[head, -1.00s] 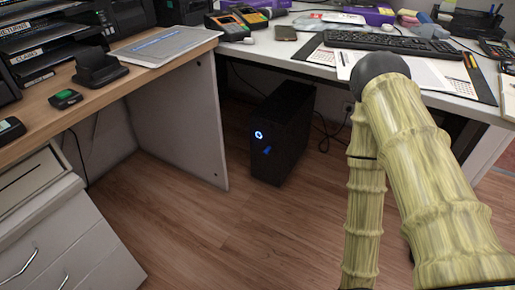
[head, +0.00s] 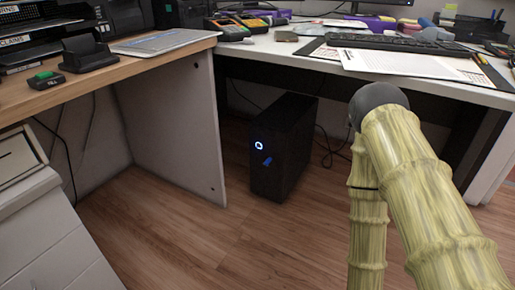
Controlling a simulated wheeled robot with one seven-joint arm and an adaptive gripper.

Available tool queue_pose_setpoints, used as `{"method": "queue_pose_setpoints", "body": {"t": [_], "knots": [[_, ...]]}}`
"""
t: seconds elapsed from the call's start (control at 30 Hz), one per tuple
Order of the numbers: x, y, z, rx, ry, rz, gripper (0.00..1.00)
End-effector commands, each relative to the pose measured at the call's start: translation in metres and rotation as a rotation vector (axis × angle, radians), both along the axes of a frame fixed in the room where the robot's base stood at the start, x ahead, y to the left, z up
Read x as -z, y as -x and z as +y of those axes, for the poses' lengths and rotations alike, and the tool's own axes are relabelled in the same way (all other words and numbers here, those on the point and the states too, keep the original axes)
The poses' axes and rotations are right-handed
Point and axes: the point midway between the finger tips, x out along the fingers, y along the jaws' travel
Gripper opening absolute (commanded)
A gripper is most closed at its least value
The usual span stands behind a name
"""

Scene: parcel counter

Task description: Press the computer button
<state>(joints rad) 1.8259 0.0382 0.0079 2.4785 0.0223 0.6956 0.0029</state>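A black computer tower (head: 284,150) stands upright on the wood floor under the desk. A round button (head: 259,145) glows white-blue on the upper part of its front face, with a blue mark below it. My arm, in a yellow-green ribbed cover, fills the right side of the head view, with a dark rounded joint at its top. My gripper is not visible in this view. Nothing of mine is seen touching the tower.
A white panel (head: 170,130) stands left of the tower, under the wooden counter (head: 90,85). The white desk (head: 270,46) overhangs the tower and holds a keyboard (head: 390,42) and papers. Cables hang behind the tower. The floor (head: 200,245) in front is clear.

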Motion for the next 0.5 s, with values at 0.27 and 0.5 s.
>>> {"method": "queue_pose_setpoints", "body": {"t": [0.27,0.5], "knots": [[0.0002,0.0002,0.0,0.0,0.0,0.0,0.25],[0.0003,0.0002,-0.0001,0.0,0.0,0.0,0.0]]}}
